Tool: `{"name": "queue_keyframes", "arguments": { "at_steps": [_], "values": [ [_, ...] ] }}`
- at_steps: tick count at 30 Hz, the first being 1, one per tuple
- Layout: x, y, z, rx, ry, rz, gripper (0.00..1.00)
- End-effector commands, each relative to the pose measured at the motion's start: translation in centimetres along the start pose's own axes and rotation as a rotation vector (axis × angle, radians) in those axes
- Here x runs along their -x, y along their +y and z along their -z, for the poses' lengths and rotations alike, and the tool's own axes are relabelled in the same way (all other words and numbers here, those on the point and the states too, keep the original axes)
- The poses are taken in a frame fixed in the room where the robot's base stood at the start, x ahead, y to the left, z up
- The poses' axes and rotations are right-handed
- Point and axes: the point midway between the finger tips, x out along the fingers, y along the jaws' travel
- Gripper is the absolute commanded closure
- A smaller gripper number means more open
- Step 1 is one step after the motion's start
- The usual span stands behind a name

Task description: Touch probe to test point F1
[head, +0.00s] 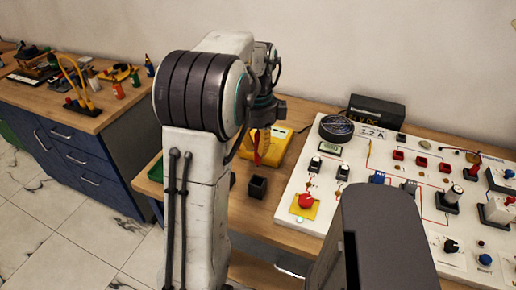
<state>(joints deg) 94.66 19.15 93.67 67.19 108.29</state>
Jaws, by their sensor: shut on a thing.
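My gripper (264,122) is partly hidden behind my own arm, above the left part of the bench. It is shut on what looks like a red probe (257,158), which points down in front of a yellow multimeter (283,148). I cannot tell whether the probe tip touches anything. The white gauge panel (290,232) lies to the right, apart from the gripper. Its labels are too small to read, so I cannot pick out test point F1. My arm hides part of the panel's near side.
A small black open box (258,187) stands on the wooden bench left of the panel. A black display box (376,111) stands behind it. The panel carries a red button (305,201), knobs and switches. A blue-drawer workbench (75,150) with tools is at left.

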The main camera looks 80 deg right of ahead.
Motion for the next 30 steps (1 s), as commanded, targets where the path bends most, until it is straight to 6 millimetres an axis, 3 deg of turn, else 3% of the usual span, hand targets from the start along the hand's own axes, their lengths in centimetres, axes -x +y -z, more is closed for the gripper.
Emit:
{"name": "queue_keyframes", "arguments": {
  "at_steps": [21,30],
  "values": [
    [5.4,0.0,0.0,0.0,0.0,0.001,1.0],
    [5.9,0.0,-0.1,0.002,0.0,-0.001,1.0]
  ]
}}
